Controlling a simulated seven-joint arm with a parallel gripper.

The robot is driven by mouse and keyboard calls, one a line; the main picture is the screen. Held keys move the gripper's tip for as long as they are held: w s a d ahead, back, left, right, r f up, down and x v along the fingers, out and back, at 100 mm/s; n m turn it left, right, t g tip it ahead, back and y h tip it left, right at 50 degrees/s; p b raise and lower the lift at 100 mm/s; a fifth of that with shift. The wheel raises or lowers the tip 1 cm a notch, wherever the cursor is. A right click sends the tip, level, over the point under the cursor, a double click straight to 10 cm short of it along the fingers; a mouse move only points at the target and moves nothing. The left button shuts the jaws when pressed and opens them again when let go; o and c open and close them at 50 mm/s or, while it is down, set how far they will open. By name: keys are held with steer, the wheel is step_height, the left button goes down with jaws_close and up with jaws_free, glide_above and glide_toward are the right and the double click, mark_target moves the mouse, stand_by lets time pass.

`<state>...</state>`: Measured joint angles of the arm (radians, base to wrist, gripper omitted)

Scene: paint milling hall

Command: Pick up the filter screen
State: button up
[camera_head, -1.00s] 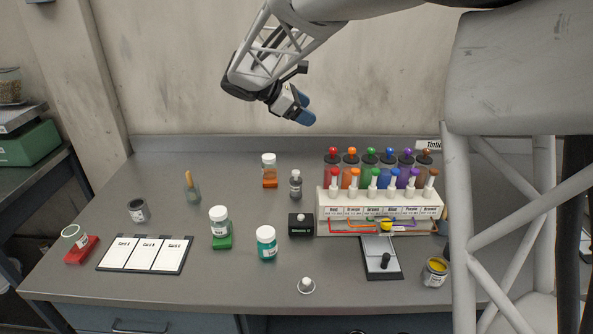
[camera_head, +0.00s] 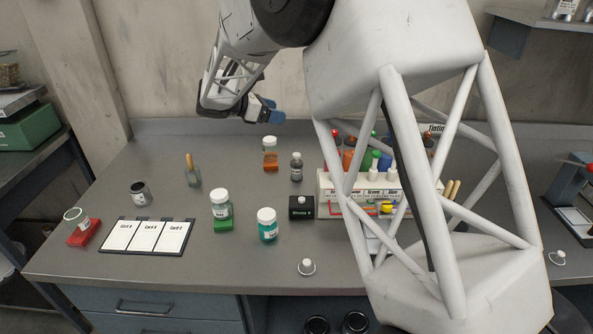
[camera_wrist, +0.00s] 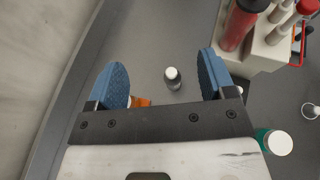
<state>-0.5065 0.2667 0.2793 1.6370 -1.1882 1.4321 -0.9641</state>
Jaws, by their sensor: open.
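My gripper (camera_head: 272,114) is open and empty above the back of the bench, near the wall. In the wrist view its blue fingers (camera_wrist: 164,82) are spread, with a small grey bottle (camera_wrist: 173,78) below between them. No piece is plainly marked as the filter screen. A small disc with a thin ring and white knob (camera_head: 307,267) lies at the bench's front middle and may be it. It also shows at the right edge of the wrist view (camera_wrist: 311,111). A similar disc (camera_head: 558,258) lies far right. My gripper is well apart from both.
A white rack (camera_head: 340,202) of coloured bottles is partly hidden behind my arm. A teal jar (camera_head: 267,226), a green-based jar (camera_head: 221,206), a black box (camera_head: 301,207) and a card tray (camera_head: 147,236) stand around. The front strip left of the knobbed disc is clear.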

glide_toward(296, 171)
steer(key=w+d+f, duration=0.2)
steer(key=w, duration=0.1)
steer(key=shift+f, duration=0.25)
steer(key=shift+w, duration=0.1)
steer(key=shift+x, duration=1.2)
steer(key=shift+d, duration=0.1)
steer(key=shift+x, duration=2.55)
